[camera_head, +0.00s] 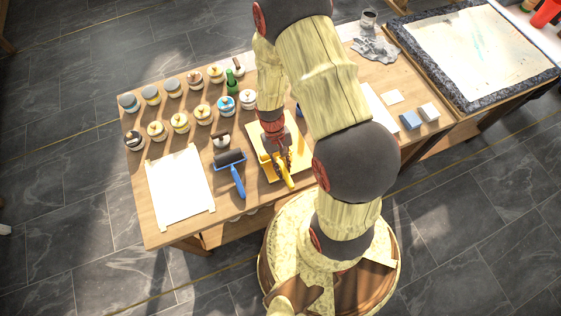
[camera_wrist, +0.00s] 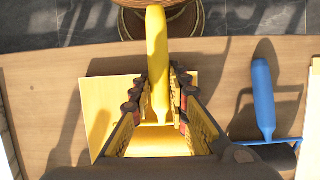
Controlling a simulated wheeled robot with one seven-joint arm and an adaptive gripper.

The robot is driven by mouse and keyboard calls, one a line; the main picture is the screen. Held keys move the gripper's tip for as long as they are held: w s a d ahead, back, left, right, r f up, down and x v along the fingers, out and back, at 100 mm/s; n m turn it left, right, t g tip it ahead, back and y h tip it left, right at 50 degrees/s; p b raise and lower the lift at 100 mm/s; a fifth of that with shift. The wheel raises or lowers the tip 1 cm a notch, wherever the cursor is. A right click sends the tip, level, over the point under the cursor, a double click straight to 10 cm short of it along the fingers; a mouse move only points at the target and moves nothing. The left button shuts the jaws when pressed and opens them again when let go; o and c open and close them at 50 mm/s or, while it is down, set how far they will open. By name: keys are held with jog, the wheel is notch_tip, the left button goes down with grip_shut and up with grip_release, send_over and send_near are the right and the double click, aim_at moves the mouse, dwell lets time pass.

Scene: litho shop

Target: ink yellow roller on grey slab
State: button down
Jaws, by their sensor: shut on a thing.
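My gripper (camera_wrist: 158,85) is shut on the yellow handle of the yellow roller (camera_wrist: 157,50), which sits between its fingers. In the head view the yellow roller (camera_head: 287,177) points toward the table's front edge, below my gripper (camera_head: 278,158). Under it lies a flat yellow slab (camera_head: 265,170), which also shows in the wrist view (camera_wrist: 98,125). My gripper and wrist hide most of the roller's drum, so I cannot tell whether it touches the slab. The only plainly grey slab is the speckled-edged one (camera_head: 462,103) at the right, with a pale top.
A blue roller (camera_head: 236,180) lies just left of the yellow slab. White paper (camera_head: 181,186) lies at the table's left. Several ink jars (camera_head: 180,122) and a green bottle (camera_head: 232,82) stand behind.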

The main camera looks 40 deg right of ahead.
aim_at(286, 173)
jog(key=shift+s+a+f+p, duration=0.1)
jog(key=shift+s+a+p, duration=0.15)
jog(key=shift+s, duration=1)
jog(key=shift+s+a+r+p, duration=0.1)
jog(key=shift+s+a+p, duration=0.15)
jog(key=shift+s, duration=1.05)
jog(key=shift+s+a+f+p, duration=0.15)
jog(key=shift+s+a, duration=0.1)
jog(key=shift+s, duration=1)
jog(key=shift+w+d, duration=0.25)
jog(key=shift+w, duration=0.8)
jog(key=shift+w+d, duration=0.2)
jog(key=shift+w, duration=0.85)
jog(key=shift+w+d+b, duration=0.5)
jog(key=shift+w+d, duration=0.15)
jog(key=shift+w, duration=2.5)
jog(key=shift+w+d+b, duration=0.45)
jog(key=shift+w+d, duration=0.15)
jog(key=shift+w, duration=2.5)
jog(key=shift+w+d+b, duration=0.5)
jog(key=shift+w+d, duration=0.15)
jog(key=shift+w, duration=2.6)
jog(key=shift+r+p, duration=1.1)
jog(key=shift+r, duration=0.5)
